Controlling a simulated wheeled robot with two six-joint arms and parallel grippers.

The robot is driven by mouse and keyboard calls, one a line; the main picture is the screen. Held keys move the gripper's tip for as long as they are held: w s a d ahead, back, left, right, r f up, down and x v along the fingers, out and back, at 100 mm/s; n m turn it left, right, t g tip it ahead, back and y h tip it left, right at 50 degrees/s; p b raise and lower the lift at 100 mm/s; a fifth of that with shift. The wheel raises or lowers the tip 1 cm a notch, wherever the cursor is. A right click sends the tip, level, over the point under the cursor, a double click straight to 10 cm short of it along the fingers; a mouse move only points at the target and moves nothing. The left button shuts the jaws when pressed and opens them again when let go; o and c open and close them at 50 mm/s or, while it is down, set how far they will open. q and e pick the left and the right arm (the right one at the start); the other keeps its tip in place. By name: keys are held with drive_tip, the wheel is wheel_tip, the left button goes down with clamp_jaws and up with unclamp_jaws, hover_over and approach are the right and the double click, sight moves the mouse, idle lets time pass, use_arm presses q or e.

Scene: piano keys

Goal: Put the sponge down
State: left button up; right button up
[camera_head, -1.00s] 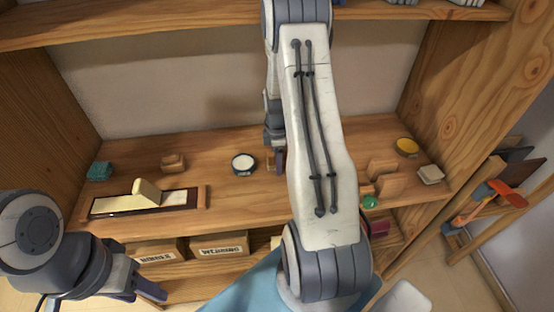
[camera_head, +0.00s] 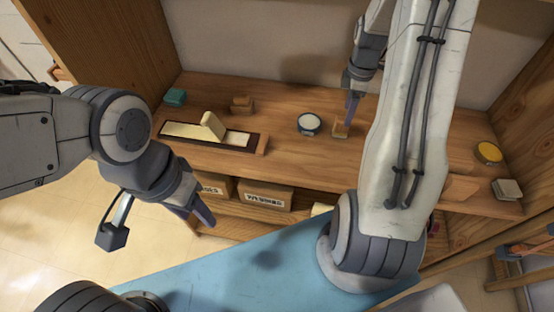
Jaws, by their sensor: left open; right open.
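A small tan block (camera_head: 341,130), which may be the sponge, rests on the shelf top. My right gripper (camera_head: 352,106) is open, pointing down just above and beside this block. I cannot tell whether a finger touches it. A teal block (camera_head: 175,97) with a sponge-like look sits at the far left of the shelf, away from both grippers. A pale block (camera_head: 507,189) lies at the right end. I cannot be sure which is the sponge. My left gripper (camera_head: 199,207) is open and empty in front of the shelf.
A long tray (camera_head: 258,146) with a cream strip and wedge lies left of centre. A round white-topped dish (camera_head: 309,124) stands beside the tan block. A brown block (camera_head: 242,104) and a yellow-topped dish (camera_head: 488,152) are also on the shelf. Labelled boxes (camera_head: 264,195) sit below.

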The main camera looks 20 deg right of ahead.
drive_tip(key=s+a+r+m, duration=0.15)
drive_tip(key=a+r, duration=0.25)
drive_tip(key=a, duration=0.8)
drive_tip(key=s+a+r, duration=0.3)
drive_tip(key=a+r, duration=0.1)
drive_tip(key=a, duration=0.8)
drive_tip(key=s+a+r+m, duration=0.1)
drive_tip(key=s+a, duration=0.4)
drive_tip(key=s, duration=0.3)
drive_tip(key=s+a+r+m+y, duration=0.1)
drive_tip(key=s+a+r+m, duration=0.1)
drive_tip(key=s+a, duration=0.3)
drive_tip(key=s, duration=0.3)
drive_tip(key=shift+s+a, duration=0.15)
drive_tip(key=shift+s, duration=0.1)
